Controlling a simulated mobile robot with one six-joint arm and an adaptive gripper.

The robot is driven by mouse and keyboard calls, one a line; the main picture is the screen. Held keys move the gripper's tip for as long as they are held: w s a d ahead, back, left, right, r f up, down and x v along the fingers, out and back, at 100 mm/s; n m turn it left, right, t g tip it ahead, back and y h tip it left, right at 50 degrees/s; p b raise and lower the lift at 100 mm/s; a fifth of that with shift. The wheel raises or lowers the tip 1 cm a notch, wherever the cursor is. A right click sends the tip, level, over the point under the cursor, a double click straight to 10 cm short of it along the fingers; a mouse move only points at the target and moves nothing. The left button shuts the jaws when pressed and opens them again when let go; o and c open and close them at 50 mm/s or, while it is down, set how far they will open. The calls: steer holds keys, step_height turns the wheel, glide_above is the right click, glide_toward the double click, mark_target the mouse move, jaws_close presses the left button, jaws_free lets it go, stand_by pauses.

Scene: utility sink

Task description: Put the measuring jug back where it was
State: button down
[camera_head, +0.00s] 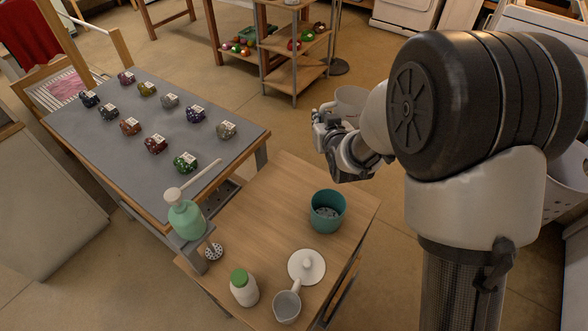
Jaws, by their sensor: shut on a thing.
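My gripper (326,120) is at the upper middle, raised beyond the far edge of the small wooden table (262,215). It is shut on a pale, round-walled vessel, which looks like the measuring jug (351,97). My wrist hides its lower part, and I cannot see its handle or markings. A small grey-white cup with a handle (287,306) stands at the table's near edge.
A grey-topped table (105,138) at left holds several labelled bundles. The wooden table's middle is clear.

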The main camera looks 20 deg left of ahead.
steer(key=s+a+f+n+g+y+p, duration=0.2)
steer(key=s+a+n+y, duration=0.15)
steer(key=a, duration=1.05)
steer(key=shift+m+h, duration=0.25)
steer(key=shift+m, duration=0.2)
steer(key=shift+s+f+b, duration=0.1)
steer(key=shift+f+b, duration=2.25)
steer(key=shift+f, duration=7.55)
steer(key=shift+f, duration=0.15)
steer(key=c, duration=2.1)
jaws_free()
steer(key=o, duration=0.4)
steer(key=shift+o, duration=0.2)
